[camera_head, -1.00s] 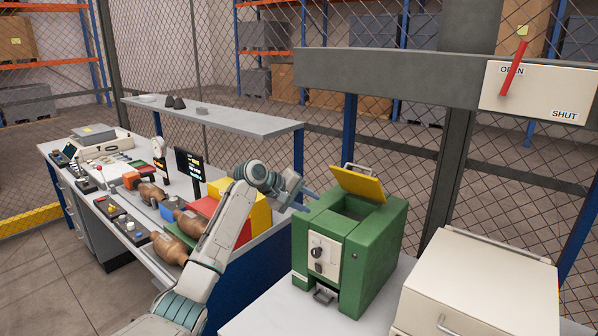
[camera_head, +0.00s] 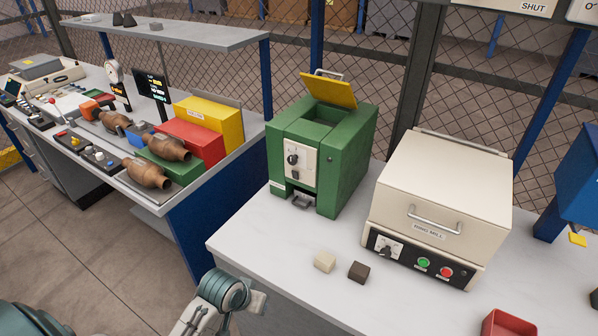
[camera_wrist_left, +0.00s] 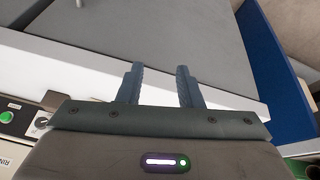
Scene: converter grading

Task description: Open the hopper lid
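The green hopper machine (camera_head: 345,165) stands on the white bench in the head view. Its yellow lid (camera_head: 330,91), with a metal handle on its far edge, is raised and tilted back. The dark opening in the machine's top shows in front of it. My left arm comes in at the bottom of the head view, low in front of the bench and well apart from the lid; its fingertips are hard to make out there. In the left wrist view my left gripper (camera_wrist_left: 160,70) is open, with nothing between its fingers. My right gripper is not in view.
A cream ring mill (camera_head: 440,195) stands right of the green machine. A pale block (camera_head: 325,262) and a dark block (camera_head: 358,271) lie on the bench front. A red tray (camera_head: 508,325) is at lower right. A left bench carries brown converters (camera_head: 148,172) and coloured bins.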

